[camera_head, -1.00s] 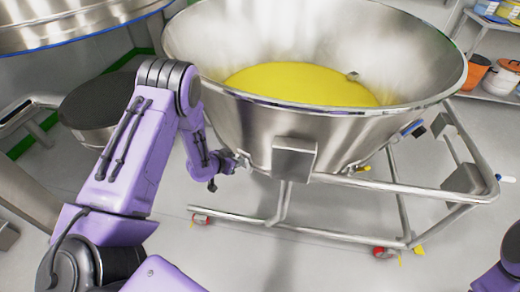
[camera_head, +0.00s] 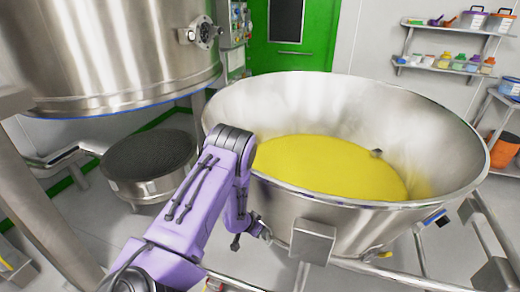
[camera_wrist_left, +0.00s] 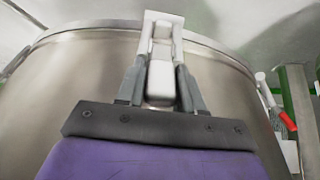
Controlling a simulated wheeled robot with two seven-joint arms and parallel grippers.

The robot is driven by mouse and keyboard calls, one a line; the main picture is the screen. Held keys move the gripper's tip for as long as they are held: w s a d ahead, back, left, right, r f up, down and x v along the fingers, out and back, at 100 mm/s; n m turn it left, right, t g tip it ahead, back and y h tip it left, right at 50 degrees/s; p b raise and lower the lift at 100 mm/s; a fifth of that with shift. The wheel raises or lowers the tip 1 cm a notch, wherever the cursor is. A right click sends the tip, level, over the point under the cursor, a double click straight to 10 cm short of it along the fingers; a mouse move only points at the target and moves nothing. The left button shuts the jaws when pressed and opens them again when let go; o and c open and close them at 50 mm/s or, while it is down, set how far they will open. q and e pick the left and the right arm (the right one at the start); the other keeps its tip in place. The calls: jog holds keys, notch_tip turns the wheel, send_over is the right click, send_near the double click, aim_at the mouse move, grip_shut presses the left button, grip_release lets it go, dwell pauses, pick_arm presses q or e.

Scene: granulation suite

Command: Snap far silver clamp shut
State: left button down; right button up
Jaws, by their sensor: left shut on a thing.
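My left gripper (camera_wrist_left: 160,88) is shut on a pale silver clamp (camera_wrist_left: 161,30) in the left wrist view. The fingers sit on either side of its lever, and the clamp's upper frame reaches the vessel's rim. In the head view my left arm comes down beside the left wall of the large steel bowl (camera_head: 345,218); my left gripper (camera_head: 262,232) is small there and the clamp cannot be made out. Yellow powder (camera_head: 325,165) fills the bowl's bottom. My right gripper is not in view.
A steel box (camera_head: 312,241) is fixed on the bowl's front. A tubular frame (camera_head: 440,283) surrounds its base. A large steel vessel (camera_head: 110,50) hangs at upper left, above a dark-topped round container (camera_head: 150,160). In the left wrist view a red-tipped handle (camera_wrist_left: 287,120) is at right.

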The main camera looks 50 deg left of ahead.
pick_arm(q)
jog(key=shift+w+r, duration=0.1)
jog(key=c, duration=0.8)
grip_release()
jog(key=a+p+v, duration=0.1)
jog(key=v, duration=0.9)
jog(key=shift+d+r, duration=0.15)
jog(key=shift+d, duration=0.35)
